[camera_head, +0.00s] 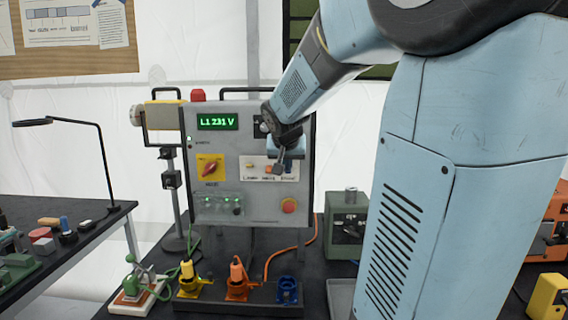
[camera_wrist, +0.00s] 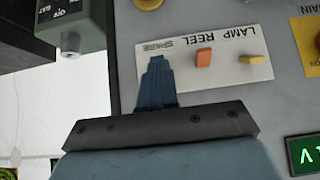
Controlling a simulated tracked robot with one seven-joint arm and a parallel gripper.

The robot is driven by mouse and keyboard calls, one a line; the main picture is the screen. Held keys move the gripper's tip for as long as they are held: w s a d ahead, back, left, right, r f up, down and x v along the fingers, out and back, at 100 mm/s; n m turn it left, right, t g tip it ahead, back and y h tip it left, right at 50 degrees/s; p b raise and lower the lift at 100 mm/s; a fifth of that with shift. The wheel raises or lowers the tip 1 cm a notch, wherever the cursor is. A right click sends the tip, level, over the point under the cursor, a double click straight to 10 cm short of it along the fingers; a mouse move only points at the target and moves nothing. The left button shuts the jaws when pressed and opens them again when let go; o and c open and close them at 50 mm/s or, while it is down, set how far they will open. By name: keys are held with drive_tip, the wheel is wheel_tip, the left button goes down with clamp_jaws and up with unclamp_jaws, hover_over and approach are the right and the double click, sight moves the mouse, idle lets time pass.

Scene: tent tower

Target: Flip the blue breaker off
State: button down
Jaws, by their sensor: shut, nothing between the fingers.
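The grey control panel (camera_head: 222,150) carries a white label strip (camera_head: 244,177) marked LAMP, REEL and SPARE. It shows upside down in the wrist view (camera_wrist: 225,78). A yellow breaker (camera_wrist: 251,59) is under LAMP and an orange breaker (camera_wrist: 204,58) under REEL. My gripper (camera_head: 279,168) is shut and empty, in front of the strip's right part in the head view. In the wrist view its dark blue fingers (camera_wrist: 157,72) overlap the SPARE end. I cannot make out the blue breaker apart from them, nor its position, nor whether they touch it.
A yellow-and-red rotary switch (camera_head: 210,167) is left of the strip, and a red button (camera_head: 288,206) is below it. A green display (camera_head: 217,122) reads L1 231 V. Yellow, orange and blue sockets (camera_head: 287,290) stand below the panel.

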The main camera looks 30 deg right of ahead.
drive_tip(key=shift+w+d, duration=0.1)
drive_tip(key=shift+w+d+r, duration=0.25)
drive_tip(key=shift+w+r, duration=0.1)
drive_tip(key=shift+w, duration=0.15)
idle(0.3)
